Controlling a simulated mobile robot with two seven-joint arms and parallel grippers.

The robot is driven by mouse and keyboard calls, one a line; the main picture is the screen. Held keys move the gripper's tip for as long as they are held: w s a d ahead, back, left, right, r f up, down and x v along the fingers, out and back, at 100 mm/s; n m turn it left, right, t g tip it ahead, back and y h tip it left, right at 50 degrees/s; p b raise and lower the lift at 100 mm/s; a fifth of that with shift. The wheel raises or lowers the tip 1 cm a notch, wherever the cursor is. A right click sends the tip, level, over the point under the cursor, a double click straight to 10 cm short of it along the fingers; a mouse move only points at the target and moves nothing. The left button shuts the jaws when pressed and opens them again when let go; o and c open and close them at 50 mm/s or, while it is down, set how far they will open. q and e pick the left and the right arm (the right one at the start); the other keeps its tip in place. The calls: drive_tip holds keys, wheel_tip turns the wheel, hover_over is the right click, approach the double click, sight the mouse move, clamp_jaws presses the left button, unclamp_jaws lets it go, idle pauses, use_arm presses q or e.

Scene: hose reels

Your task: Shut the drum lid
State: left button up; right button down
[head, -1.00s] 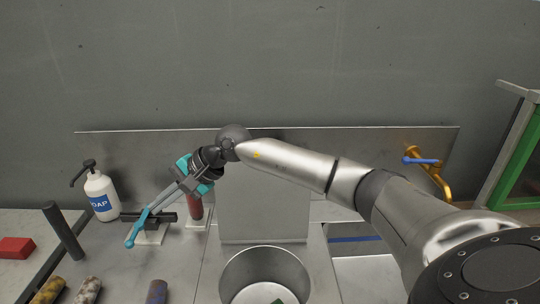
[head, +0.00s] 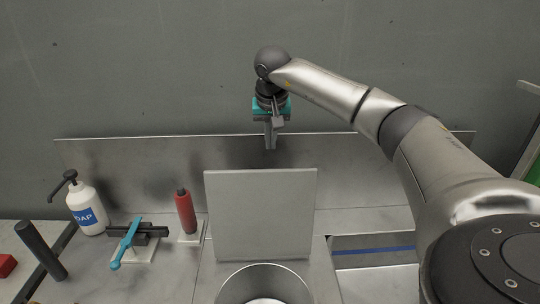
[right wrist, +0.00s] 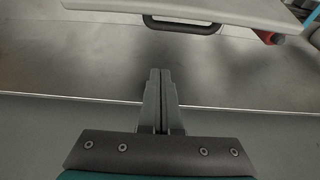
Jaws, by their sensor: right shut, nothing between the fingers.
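The drum (head: 262,284) is an open round metal tub at the bottom of the head view. Its lid (head: 262,214) is a flat grey square panel standing upright behind the drum. My right gripper (head: 270,148) is shut and empty, pointing down above and behind the lid's top edge, apart from it. In the right wrist view the shut fingers (right wrist: 161,75) point toward a lid edge (right wrist: 210,12) with a dark bar handle (right wrist: 183,27) at the top. My left gripper is not in view.
A metal backsplash (head: 120,165) runs behind the counter. Left of the lid stand a red bottle (head: 185,212), a black fixture with a teal lever (head: 127,243), a soap bottle (head: 86,208) and a dark post (head: 40,249). A sink with a blue stripe (head: 372,251) lies right.

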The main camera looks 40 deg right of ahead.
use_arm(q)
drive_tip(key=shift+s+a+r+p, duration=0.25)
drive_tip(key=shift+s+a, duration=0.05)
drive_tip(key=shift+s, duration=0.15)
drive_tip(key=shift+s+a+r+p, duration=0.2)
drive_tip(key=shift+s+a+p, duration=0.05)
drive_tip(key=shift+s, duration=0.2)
use_arm(e)
wheel_tip(320, 180, down, 8)
drive_tip(key=shift+s+a, duration=0.35)
drive_tip(key=shift+s, duration=0.1)
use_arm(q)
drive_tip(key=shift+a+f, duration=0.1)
